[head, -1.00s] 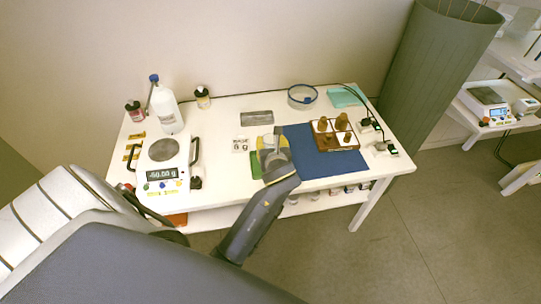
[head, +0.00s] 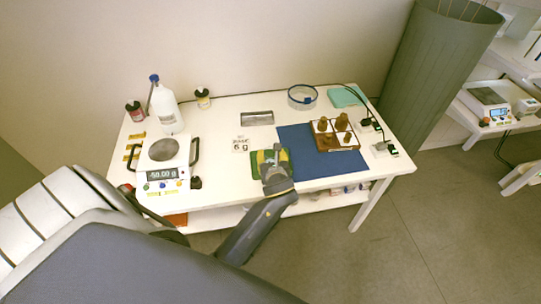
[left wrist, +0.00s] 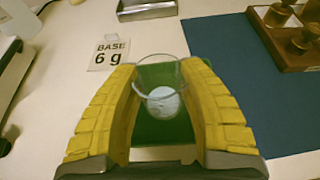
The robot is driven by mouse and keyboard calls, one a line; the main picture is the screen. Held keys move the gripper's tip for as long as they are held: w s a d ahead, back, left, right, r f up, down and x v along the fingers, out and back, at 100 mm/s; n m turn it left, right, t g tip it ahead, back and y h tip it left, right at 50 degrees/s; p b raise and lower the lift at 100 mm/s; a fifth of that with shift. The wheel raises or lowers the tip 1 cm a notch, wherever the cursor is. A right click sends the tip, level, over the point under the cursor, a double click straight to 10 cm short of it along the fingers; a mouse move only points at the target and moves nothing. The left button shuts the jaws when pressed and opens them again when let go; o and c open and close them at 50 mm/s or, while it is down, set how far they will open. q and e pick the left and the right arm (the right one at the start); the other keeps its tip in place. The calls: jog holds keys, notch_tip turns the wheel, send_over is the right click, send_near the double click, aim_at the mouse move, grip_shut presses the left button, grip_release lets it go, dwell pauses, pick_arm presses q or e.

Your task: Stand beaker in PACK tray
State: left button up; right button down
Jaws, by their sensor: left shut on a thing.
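My left gripper (head: 270,158) is shut on a clear glass beaker (left wrist: 160,74), which sits between its yellow fingers in the left wrist view (left wrist: 161,92). The beaker is upright and has a whitish content at its bottom. It is over a green pad or tray (left wrist: 150,133) at the left edge of the blue mat; I cannot tell whether it touches the green surface. In the head view the gripper mostly hides the beaker. A shallow metal tray (head: 257,118) lies behind it. No PACK label is readable. My right gripper is not in view.
A "BASE 6 g" card (head: 240,145) stands left of the green surface. A balance (head: 162,165) and white bottle (head: 168,112) stand farther left. The mat's front is clear.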

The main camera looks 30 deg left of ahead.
pick_arm(q)
jog(key=shift+f, duration=0.1)
jog(key=o, duration=1.1)
jog(key=v, duration=1.2)
